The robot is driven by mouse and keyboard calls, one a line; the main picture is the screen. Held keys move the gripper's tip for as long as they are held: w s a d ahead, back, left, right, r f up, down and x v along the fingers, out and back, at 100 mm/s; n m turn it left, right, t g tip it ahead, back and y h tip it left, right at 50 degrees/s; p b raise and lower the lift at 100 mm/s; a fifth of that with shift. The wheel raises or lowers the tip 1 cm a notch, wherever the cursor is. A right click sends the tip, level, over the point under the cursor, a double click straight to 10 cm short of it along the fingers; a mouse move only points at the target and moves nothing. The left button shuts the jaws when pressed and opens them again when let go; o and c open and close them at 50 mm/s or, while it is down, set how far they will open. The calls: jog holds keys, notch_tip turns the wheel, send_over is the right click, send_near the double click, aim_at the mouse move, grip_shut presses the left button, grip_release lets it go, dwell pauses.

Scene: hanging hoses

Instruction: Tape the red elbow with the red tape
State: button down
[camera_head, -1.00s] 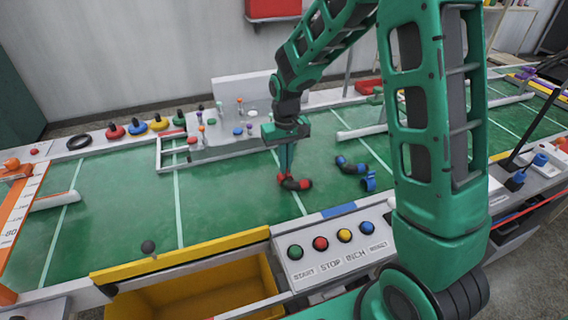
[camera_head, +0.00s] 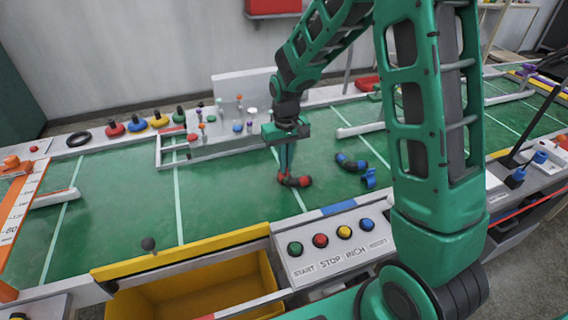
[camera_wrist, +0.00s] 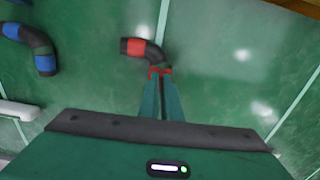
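The red elbow (camera_head: 297,182) is a short, dark bent pipe with red bands, low over or on the green table right of centre. In the wrist view the red elbow (camera_wrist: 136,47) curves from upper left down to my fingertips. My gripper (camera_head: 283,174) points down at its near end. In the wrist view my gripper (camera_wrist: 161,74) has its two fingers close together, with red at the tips, and looks shut on that end. The fingers hide part of it. A red round piece with a black top (camera_head: 115,130) stands in the back-left row; I cannot tell if it is the red tape.
A white rack (camera_head: 215,147) stands behind. A yellow bin (camera_head: 200,287) and a button panel (camera_head: 330,248) are in front.

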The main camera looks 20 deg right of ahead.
jog(key=c, duration=1.9)
grip_release()
notch_tip(320, 180, up, 10)
jog(key=s+d+r+m, duration=0.2)
jog(key=s+d+r, duration=0.1)
jog(key=s+d, duration=0.35)
jog(key=s+d+r+m, duration=0.1)
jog(key=s+d+r, duration=0.2)
jog(key=s+d, duration=0.4)
jog(key=s+d+m, duration=0.2)
jog(key=s, duration=0.7)
jog(key=s+d+m, duration=0.1)
jog(key=s, duration=0.8)
jog(key=shift+s+d+f+m, duration=0.35)
jog(key=shift+d+f+m, duration=0.05)
jog(key=shift+f, duration=0.05)
